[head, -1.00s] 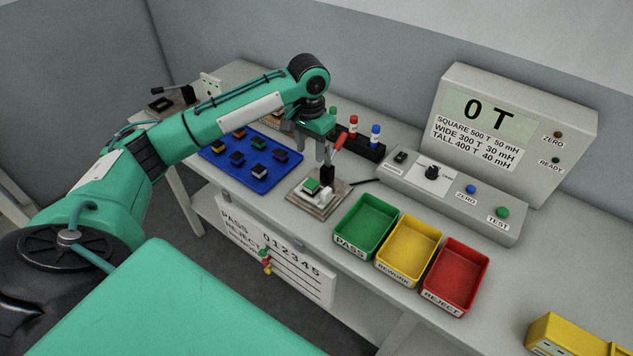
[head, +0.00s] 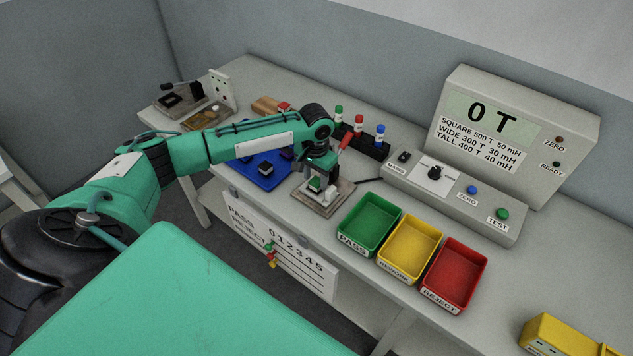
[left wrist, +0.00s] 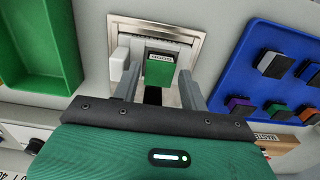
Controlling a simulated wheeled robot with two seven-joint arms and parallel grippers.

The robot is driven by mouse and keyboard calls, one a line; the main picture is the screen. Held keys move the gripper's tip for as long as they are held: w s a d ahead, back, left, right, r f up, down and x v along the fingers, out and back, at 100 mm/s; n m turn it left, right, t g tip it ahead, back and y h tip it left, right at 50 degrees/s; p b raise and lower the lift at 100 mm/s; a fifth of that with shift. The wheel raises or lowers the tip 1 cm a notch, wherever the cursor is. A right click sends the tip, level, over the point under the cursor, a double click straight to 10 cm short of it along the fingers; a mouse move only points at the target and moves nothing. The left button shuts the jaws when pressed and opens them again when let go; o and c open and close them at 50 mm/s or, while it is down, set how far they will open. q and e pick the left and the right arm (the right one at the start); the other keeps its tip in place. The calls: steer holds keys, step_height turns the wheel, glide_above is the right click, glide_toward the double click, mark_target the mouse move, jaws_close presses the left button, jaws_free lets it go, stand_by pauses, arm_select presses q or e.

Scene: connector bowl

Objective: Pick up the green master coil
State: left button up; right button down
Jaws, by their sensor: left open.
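The green master coil (left wrist: 159,70), a small green block with a white label on its edge, sits on the test fixture (head: 323,203), a square plate with a white block and a red-handled lever. In the head view the coil (head: 315,184) shows just below my left gripper (head: 321,178). In the left wrist view my left gripper (left wrist: 158,85) is open, with one finger on each side of the coil. I cannot tell whether the fingers touch it. My right gripper is not in view.
A blue tray (head: 268,181) with several dark coils lies left of the fixture. Green (head: 369,224), yellow (head: 409,248) and red (head: 454,274) bins stand to its right. Bottles (head: 380,134) in a black rack and a meter console (head: 455,190) stand behind.

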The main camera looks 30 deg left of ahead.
arm_select(q)
steer(key=shift+f, duration=0.65)
steer(key=c, duration=0.8)
steer(key=shift+o, duration=0.2)
steer(key=shift+r, duration=0.1)
